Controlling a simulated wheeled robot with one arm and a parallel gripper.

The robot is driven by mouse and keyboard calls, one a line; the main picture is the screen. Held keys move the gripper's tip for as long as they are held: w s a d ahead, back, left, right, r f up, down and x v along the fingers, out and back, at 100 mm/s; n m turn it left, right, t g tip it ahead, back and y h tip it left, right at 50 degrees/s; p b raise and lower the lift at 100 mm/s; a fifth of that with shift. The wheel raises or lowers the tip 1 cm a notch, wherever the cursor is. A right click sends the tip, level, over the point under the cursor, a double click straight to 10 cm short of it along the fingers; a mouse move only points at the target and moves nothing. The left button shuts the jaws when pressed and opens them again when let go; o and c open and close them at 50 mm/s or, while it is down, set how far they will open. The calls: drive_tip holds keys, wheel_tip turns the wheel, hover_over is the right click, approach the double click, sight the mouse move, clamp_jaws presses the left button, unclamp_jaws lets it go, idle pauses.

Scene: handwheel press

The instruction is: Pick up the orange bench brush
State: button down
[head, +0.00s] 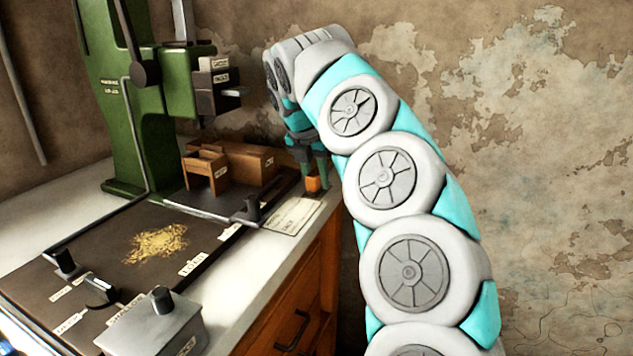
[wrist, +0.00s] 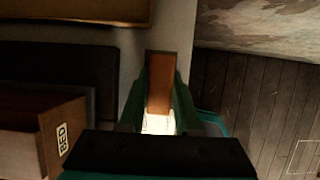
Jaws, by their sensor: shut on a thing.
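The orange bench brush (head: 313,184) is at the far right end of the white bench top, beside the wooden boxes. In the wrist view the brush (wrist: 159,85) shows as an upright orange-brown strip between my fingers. My gripper (head: 311,172) points down and is shut on the brush; it also shows in the wrist view (wrist: 160,98). Pale light bristles or a bright patch show just below the strip in the wrist view. I cannot tell whether the brush touches the bench.
A green press (head: 130,95) stands at the back left. Wooden boxes (head: 240,165) sit left of my gripper. A dark plate (head: 110,245) holds a pile of yellow shavings (head: 156,244). A paper card (head: 292,214) lies near the bench edge. A grey box (head: 155,325) with a knob is in front.

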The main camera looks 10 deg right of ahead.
sight(317, 172)
drive_tip(key=shift+r, duration=0.1)
idle(0.3)
drive_tip(key=shift+r, duration=1.55)
drive_tip(key=shift+s+r, duration=0.1)
drive_tip(key=shift+r, duration=0.05)
drive_tip(key=s+r+b, duration=0.1)
drive_tip(key=s, duration=1.5)
drive_tip(key=shift+r+b, duration=0.2)
drive_tip(key=shift+b, duration=0.1)
drive_tip(key=shift+w, duration=0.1)
drive_tip(key=c, duration=1.2)
unclamp_jaws()
clamp_jaws()
